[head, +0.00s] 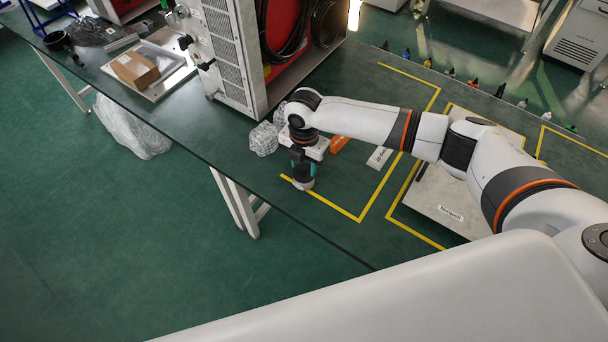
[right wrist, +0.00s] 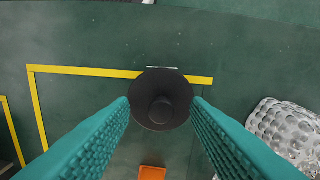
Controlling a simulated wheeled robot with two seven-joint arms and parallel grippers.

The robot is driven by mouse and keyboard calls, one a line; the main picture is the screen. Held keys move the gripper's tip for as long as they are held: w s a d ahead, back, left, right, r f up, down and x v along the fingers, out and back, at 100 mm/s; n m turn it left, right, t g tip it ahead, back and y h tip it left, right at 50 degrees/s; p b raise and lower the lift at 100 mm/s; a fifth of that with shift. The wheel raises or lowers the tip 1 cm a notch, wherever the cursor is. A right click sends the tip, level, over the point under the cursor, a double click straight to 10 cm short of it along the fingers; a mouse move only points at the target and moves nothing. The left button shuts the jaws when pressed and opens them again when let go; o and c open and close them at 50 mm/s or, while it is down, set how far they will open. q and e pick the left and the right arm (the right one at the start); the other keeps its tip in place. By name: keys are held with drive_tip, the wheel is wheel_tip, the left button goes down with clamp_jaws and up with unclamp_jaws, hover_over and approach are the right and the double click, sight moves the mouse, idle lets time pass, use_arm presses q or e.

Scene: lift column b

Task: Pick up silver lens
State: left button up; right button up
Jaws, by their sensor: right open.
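In the right wrist view the lens (right wrist: 160,85) appears from above as a dark round disc with a smaller raised centre. My right gripper (right wrist: 161,104) is open and points down, with one teal ridged finger on each side of the lens. Whether the fingers touch it, I cannot tell. My left gripper is not in view.
Bubble wrap (head: 264,139) lies beside the gripper, and it also shows in the right wrist view (right wrist: 285,128). An orange object (head: 339,144) and a small white labelled piece (head: 379,158) lie behind. A large equipment rack (head: 231,60) stands farther back.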

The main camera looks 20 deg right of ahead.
drive_tip(key=shift+f, duration=0.4)
clamp_jaws()
drive_tip(key=shift+r, duration=0.1)
